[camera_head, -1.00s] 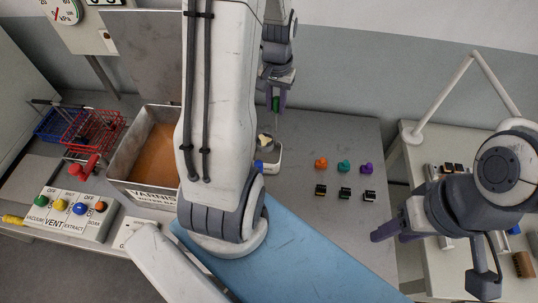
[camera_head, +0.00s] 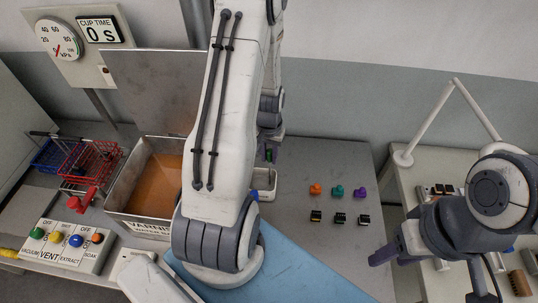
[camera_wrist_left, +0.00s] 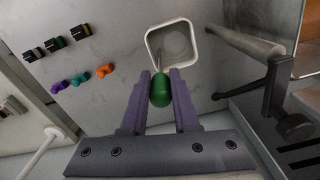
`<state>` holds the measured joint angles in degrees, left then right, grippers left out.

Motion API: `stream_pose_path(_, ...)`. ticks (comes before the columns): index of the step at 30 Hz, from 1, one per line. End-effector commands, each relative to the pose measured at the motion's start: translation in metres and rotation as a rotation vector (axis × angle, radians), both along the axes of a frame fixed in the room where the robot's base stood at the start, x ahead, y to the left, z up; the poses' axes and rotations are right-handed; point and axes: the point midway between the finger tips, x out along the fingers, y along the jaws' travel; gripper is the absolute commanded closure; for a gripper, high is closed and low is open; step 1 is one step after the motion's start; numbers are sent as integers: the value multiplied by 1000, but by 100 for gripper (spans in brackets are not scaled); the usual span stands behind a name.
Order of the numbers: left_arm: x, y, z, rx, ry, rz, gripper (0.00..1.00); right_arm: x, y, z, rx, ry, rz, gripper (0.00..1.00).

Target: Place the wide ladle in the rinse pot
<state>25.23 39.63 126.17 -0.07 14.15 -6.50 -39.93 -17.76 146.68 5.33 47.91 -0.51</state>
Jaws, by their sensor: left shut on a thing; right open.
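My left gripper (camera_head: 268,152) is shut on the green handle (camera_wrist_left: 160,90) of a ladle. A thin shaft runs from the handle towards a white square pot (camera_wrist_left: 151,38), and a round grey shape, probably the ladle's cup, shows inside the pot's rim. I cannot tell whether it touches the bottom. In the head view the pot (camera_head: 271,172) stands on the grey table just below the gripper, partly hidden by my left arm. My right gripper (camera_head: 384,256) is open and empty, off to the right of the table.
A metal varnish tank (camera_head: 122,190) with orange liquid stands left of my arm. Red (camera_head: 90,165) and blue (camera_head: 47,153) wire baskets and a button panel (camera_head: 67,247) are further left. Coloured connectors (camera_head: 337,191) sit right of the pot, with bare table around them.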

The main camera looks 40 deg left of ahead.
Motion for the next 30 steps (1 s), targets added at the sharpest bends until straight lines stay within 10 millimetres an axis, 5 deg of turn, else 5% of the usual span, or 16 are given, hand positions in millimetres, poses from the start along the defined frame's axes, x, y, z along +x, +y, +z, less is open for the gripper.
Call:
stream_pose_path(3,0,0,-5,0,0,0,100,0,0,-4,0,0,0,50)
stream_pose_path(4,0,0,-3,0,0,0,60,0,0,-3,0,0,-1,50)
stream_pose_path(6,0,0,-3,0,0,0,41,0,0,-2,0,0,-1,50)
stream_pose_path(20,1,0,8,1,-3,0,41,0,0,-4,0,0,0,50)
stream_pose_path(30,2,1,68,4,-7,0,41,0,0,-23,0,0,-4,50)
